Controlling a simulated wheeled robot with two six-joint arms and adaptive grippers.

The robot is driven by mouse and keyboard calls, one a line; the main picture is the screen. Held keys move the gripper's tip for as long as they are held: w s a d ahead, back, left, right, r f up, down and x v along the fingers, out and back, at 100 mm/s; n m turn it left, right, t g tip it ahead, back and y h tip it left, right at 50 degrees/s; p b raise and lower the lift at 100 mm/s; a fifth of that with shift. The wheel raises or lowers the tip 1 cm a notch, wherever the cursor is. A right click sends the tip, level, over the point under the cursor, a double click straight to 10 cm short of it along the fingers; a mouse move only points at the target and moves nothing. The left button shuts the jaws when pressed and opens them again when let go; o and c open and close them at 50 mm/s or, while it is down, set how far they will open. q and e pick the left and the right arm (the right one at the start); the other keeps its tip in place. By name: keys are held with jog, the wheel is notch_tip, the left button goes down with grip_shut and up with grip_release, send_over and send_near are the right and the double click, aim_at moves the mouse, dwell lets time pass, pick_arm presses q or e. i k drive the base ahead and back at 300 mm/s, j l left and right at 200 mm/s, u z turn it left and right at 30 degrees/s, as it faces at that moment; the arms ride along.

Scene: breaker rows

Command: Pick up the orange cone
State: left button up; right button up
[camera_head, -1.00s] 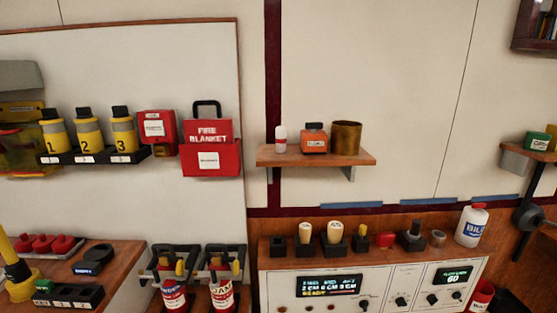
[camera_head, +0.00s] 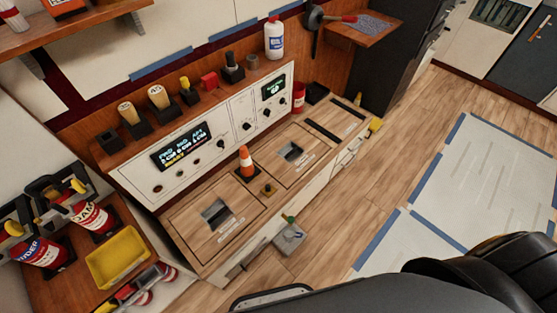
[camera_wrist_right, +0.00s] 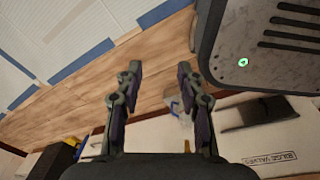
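The orange cone (camera_head: 247,160) has a white band and a dark square base. It stands upright on the wooden console top (camera_head: 205,190), between two square recessed panels, in the head view. My right gripper (camera_wrist_right: 157,82) shows in the right wrist view with its two fingers apart and nothing between them. It points toward the wood floor, and the cone is not visible in that view. My left gripper is not in view.
A control panel with displays (camera_head: 180,148) rises behind the cone. A yellow tray (camera_head: 118,257) and red extinguishers (camera_head: 92,216) stand at left. Floor at right is mostly clear.

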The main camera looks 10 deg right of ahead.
aim_at(247, 172)
jog(key=i+l, duration=0.1)
jog(key=l, duration=0.3)
jog(key=i+l, duration=0.1)
jog(key=l, duration=0.25)
jog(key=i+l, duration=0.1)
jog(key=l, duration=0.3)
jog(key=i+l, duration=0.1)
jog(key=l, duration=0.25)
jog(key=i+l, duration=0.1)
jog(key=l, duration=0.3)
